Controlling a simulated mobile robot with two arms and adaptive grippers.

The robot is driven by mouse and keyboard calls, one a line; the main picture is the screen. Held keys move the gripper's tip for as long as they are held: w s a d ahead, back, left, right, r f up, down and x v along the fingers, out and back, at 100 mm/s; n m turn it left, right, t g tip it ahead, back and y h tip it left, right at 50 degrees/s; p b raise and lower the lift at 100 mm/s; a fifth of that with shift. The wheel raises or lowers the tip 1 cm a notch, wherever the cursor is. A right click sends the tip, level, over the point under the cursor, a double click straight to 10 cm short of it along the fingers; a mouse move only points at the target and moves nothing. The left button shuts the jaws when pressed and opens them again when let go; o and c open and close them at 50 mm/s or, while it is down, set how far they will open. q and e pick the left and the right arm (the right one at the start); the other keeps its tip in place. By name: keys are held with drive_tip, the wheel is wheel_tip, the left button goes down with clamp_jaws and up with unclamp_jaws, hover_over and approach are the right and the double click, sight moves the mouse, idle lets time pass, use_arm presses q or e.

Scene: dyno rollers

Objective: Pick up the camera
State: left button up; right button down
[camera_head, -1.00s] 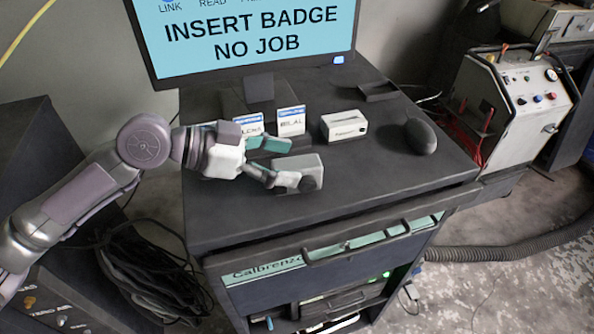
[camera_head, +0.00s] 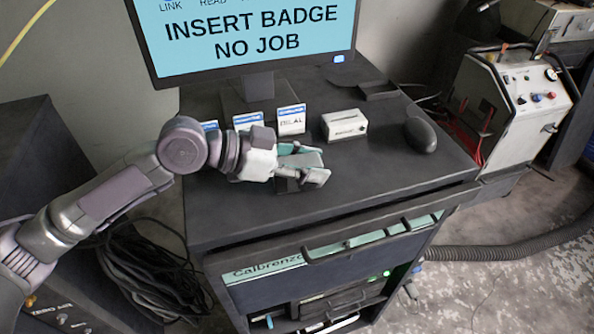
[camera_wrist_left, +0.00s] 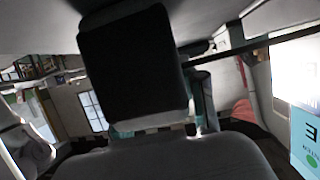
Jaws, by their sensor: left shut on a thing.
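The camera is a small boxy grey device. In the left wrist view it is a dark block (camera_wrist_left: 135,70) close in front of the lens, between the fingers. My left gripper (camera_head: 314,166) is shut on it, over the left part of the cabinet top, in front of the badge cards. In the head view the fingers hide most of the camera, and only a dark part shows below them. I cannot tell whether it is clear of the cabinet top. My right gripper is in neither view.
On the cabinet top (camera_head: 380,195) stand badge cards (camera_head: 291,120), a white box (camera_head: 344,125), a dark rounded object (camera_head: 420,135) and a flat dark tray (camera_head: 378,90). A monitor (camera_head: 250,40) stands behind.

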use_arm(q)
clamp_jaws()
